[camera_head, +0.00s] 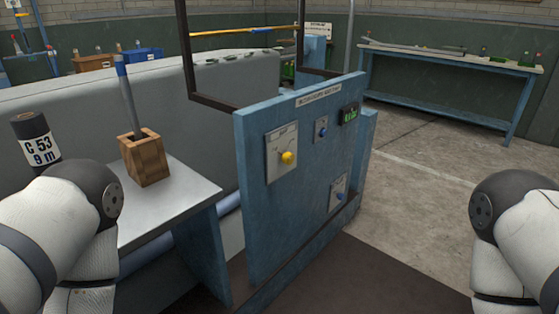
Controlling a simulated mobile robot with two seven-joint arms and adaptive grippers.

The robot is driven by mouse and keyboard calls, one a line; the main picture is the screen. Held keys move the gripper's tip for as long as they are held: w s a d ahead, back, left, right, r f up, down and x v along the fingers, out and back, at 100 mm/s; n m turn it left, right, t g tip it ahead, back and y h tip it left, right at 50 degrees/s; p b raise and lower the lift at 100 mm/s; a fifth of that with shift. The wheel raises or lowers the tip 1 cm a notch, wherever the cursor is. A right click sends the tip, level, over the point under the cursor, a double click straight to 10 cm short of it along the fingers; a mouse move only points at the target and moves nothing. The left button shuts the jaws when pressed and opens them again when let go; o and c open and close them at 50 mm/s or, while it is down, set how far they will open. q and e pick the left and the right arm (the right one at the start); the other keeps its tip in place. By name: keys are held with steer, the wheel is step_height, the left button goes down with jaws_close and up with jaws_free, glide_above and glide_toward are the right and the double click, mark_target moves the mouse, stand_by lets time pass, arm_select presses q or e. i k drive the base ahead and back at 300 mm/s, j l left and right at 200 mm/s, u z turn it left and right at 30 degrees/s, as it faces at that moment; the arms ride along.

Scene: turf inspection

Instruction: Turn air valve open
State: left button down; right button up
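A blue upright panel (255,215) stands in the middle of the head view, turned at an angle. On its upper left is a grey plate (281,147) with a yellow knob (287,158). A small switch plate with a blue knob (322,131) sits right of it. Another plate with a blue knob (339,195) is lower right. The labels are too small to read, so I cannot tell which control is the air valve. My two arms show at the lower left and lower right, well apart from the panel; both grippers are out of view.
A green-lit display (349,115) is at the panel's upper right. A blue bench (450,58) stands behind. Floor at right is clear.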

mark_target(288, 158)
steer(key=i+l, duration=0.25)
steer(key=i+l+u, duration=0.15)
steer(key=l, duration=0.3)
steer(key=i+l, duration=0.25)
steer(key=l+u, duration=0.05)
steer(key=l, duration=0.05)
